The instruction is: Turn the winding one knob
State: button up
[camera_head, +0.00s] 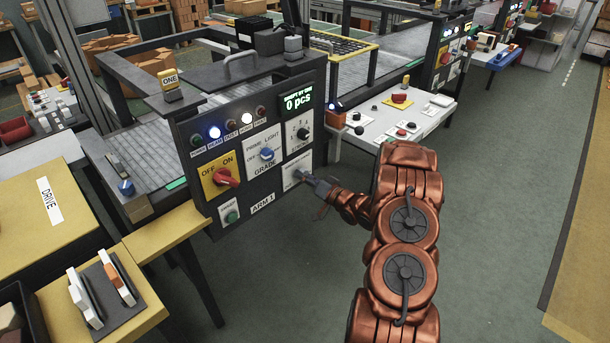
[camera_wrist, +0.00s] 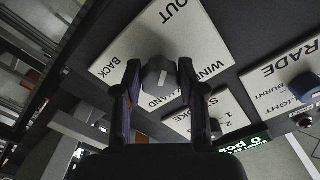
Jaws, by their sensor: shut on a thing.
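The winding knob (camera_wrist: 159,68) is a dark grey round knob with a pale pointer line, on a white plate (camera_wrist: 200,45) marked OUT, BACK and WIND. In the wrist view my gripper (camera_wrist: 160,82) has one dark finger on each side of the knob, shut on it. The pointer line runs roughly up and down the picture, slightly tilted. In the head view my gripper (camera_head: 311,180) reaches the white plate (camera_head: 290,171) at the panel's lower right and hides most of the knob.
Beside the plate are a red OFF/ON switch (camera_head: 227,177), a blue grade knob (camera_head: 267,154) and a black stroke knob (camera_head: 303,133). A green button (camera_head: 232,216) sits lower left. The display (camera_head: 298,103) reads 0 pcs. A white side table (camera_head: 378,132) stands right. Floor in front is clear.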

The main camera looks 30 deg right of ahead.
dwell(0.4)
jog(key=o, duration=1.1)
jog(key=shift+o, duration=0.2)
jog(key=v, duration=1.2)
jog(key=shift+w+r, duration=0.1)
